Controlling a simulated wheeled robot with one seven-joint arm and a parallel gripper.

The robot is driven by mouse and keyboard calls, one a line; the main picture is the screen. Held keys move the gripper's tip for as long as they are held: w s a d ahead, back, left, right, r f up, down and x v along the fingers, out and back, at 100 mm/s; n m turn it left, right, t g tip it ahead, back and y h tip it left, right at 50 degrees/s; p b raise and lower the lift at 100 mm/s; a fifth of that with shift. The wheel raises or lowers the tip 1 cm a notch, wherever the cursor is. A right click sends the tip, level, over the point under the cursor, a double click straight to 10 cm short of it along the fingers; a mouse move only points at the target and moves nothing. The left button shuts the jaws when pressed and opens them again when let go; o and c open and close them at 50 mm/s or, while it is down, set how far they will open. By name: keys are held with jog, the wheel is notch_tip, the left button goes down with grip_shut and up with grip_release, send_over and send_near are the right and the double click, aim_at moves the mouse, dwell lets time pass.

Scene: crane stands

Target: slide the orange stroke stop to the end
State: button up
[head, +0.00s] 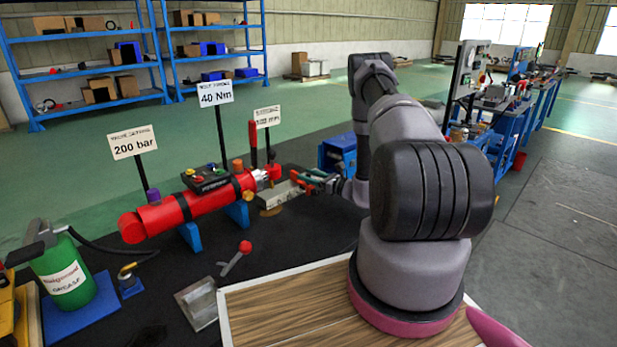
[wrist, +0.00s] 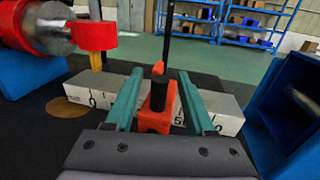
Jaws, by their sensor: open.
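The orange stroke stop (wrist: 152,120) with a black knob on top sits on a pale grey ruler bar (wrist: 228,112) in the wrist view. My gripper (wrist: 160,76) is open, with one teal finger on each side of the stop. I cannot tell whether either finger touches it. Marks such as 0 and 5 show on the bar's front face. In the head view, my gripper (head: 313,180) is over the right part of the bar (head: 268,198), and the stop is hard to make out there.
A red cylinder (head: 190,208) on blue supports lies left of the bar, its steel rod and red end (wrist: 96,36) close by. Sign posts stand behind. A blue bin (wrist: 290,115) is at the right.

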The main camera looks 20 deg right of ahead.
grip_shut()
dwell(1.4)
